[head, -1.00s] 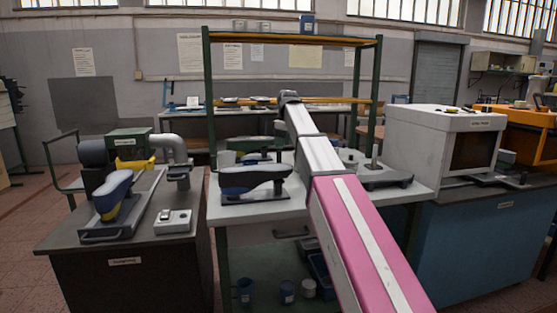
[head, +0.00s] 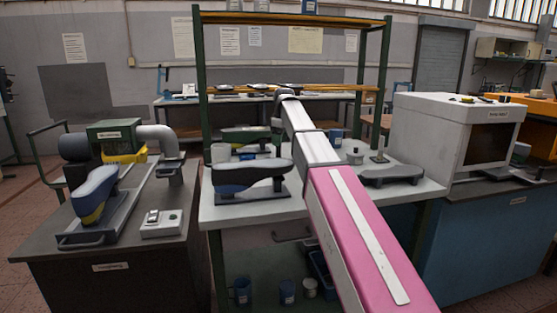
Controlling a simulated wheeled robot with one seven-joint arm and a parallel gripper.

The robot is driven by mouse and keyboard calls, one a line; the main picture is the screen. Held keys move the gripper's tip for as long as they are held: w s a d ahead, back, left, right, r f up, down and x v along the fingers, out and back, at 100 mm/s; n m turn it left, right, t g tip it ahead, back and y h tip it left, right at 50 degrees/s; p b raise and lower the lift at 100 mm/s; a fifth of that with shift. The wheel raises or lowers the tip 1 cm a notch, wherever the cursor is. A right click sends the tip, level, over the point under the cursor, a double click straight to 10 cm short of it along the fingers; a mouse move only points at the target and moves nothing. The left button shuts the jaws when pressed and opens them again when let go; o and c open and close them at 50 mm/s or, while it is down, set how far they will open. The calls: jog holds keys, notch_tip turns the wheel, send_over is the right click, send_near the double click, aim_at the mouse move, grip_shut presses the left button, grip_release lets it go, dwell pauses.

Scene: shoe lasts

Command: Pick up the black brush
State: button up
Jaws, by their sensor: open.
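I cannot pick out a black brush for certain in the head view. My arm reaches out over the white-topped middle bench (head: 240,211). Its end bends down behind the bench's front items, and my gripper (head: 277,138) shows only as a small grey part left of the arm. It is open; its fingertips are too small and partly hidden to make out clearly. A dark grey flat piece (head: 392,175) lies on the bench right of my arm.
A green-posted rack (head: 201,90) with wooden shelves rises over the bench. A white oven-like box (head: 435,130) stands on the right. A dark bench (head: 120,240) on the left holds another shoe last (head: 95,195) and a switch box (head: 162,223). Cups (head: 287,291) are on the lower shelf.

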aim_at(278, 148)
jog(key=f, duration=0.5)
jog(key=shift+s+a, duration=0.15)
jog(key=shift+a, duration=0.1)
jog(key=shift+c, duration=0.3)
grip_shut()
jog(key=shift+r, duration=0.5)
jog(key=s+a+r, duration=0.2)
jog(key=a+r, duration=0.8)
jog(key=a, duration=0.1)
jog(key=shift+s+a, duration=0.15)
jog(key=shift+s, duration=0.2)
